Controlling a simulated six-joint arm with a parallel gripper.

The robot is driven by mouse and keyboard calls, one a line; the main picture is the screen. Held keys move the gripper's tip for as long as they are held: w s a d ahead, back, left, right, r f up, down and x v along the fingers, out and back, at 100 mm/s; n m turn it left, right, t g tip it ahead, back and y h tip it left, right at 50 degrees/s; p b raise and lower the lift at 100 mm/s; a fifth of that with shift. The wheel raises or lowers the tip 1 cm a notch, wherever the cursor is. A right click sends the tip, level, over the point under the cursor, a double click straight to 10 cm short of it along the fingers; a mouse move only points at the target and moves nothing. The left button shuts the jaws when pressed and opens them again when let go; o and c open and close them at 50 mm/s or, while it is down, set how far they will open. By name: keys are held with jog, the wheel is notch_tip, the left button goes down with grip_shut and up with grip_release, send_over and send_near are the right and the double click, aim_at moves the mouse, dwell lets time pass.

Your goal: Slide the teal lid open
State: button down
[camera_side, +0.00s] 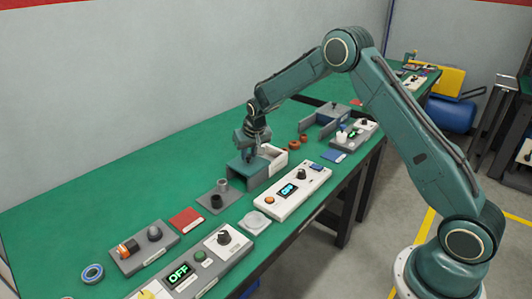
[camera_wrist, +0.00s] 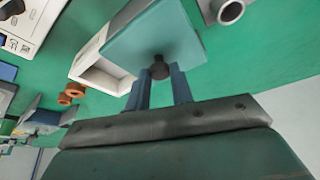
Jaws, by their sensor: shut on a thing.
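The teal lid (camera_wrist: 150,35) is a flat plate with a dark round knob (camera_wrist: 159,68) on it. It lies over part of a white box (camera_wrist: 88,58), and the box's open inside shows beside the lid. In the side view the lid (camera_side: 243,168) covers the box's left part, and the open part of the box (camera_side: 278,157) shows on the right. My gripper (camera_wrist: 160,72) is shut on the knob, one blue finger on each side. In the side view my gripper (camera_side: 259,151) reaches down onto the lid, and its fingertips are hard to make out.
A white panel (camera_side: 291,194) with an OFF display stands in front of the box. A grey plate with short cylinders (camera_side: 213,198) lies to the left. Small orange-brown rings (camera_side: 294,145) lie to the right. The green table (camera_side: 120,185) is clear behind and to the far left.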

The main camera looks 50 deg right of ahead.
jog(key=c, duration=1.2)
grip_release()
jog(key=v, duration=1.3)
jog(key=shift+r, duration=0.35)
jog(key=shift+s, duration=0.2)
